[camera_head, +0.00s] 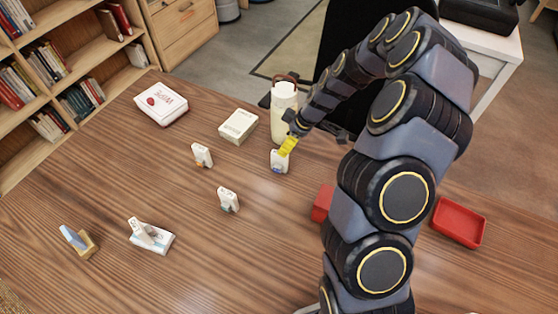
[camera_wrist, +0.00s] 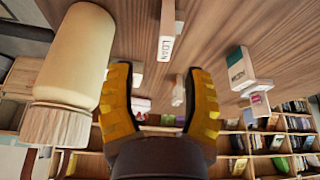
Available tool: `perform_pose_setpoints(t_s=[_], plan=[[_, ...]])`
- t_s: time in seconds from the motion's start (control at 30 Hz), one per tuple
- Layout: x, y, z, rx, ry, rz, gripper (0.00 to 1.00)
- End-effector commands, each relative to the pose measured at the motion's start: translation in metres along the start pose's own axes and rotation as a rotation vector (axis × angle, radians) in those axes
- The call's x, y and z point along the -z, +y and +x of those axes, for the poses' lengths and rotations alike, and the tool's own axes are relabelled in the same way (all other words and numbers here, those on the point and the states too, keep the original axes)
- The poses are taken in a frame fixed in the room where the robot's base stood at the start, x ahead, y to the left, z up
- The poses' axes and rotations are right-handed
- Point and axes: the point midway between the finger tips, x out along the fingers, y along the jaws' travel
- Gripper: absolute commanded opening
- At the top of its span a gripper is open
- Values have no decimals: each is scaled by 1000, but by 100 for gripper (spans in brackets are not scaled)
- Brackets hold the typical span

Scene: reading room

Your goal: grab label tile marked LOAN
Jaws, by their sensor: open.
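The white label tile (camera_wrist: 167,32) reads LOAN in the wrist view, upside down near the top edge. It lies just beyond my fingertips, roughly in line with the gap between them. My gripper (camera_wrist: 160,72) is open, its two yellow fingers apart with nothing held between them. In the head view my gripper (camera_head: 288,146) is low over the table at a white tile (camera_head: 279,165) with a blue mark, partly covering its top. This appears to be the same tile; its lettering is not readable there. Whether a finger touches it I cannot tell.
A cream bottle (camera_head: 284,112) stands close behind my gripper. Two other tiles stand to the left, one with orange (camera_head: 202,155), one with teal (camera_head: 228,199). White boxes (camera_head: 239,126) lie further back. A red tray (camera_head: 458,229) lies right. The front middle of the table is clear.

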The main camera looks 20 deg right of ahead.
Motion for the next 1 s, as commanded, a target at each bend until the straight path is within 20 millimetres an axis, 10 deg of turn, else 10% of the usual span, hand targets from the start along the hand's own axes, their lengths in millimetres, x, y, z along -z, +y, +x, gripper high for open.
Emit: perform_pose_setpoints(t_s=[0.87, 1.0], plan=[[-3, -6, 75, 3, -1, 0, 50], [-3, -6, 75, 3, -1, 0, 0]])
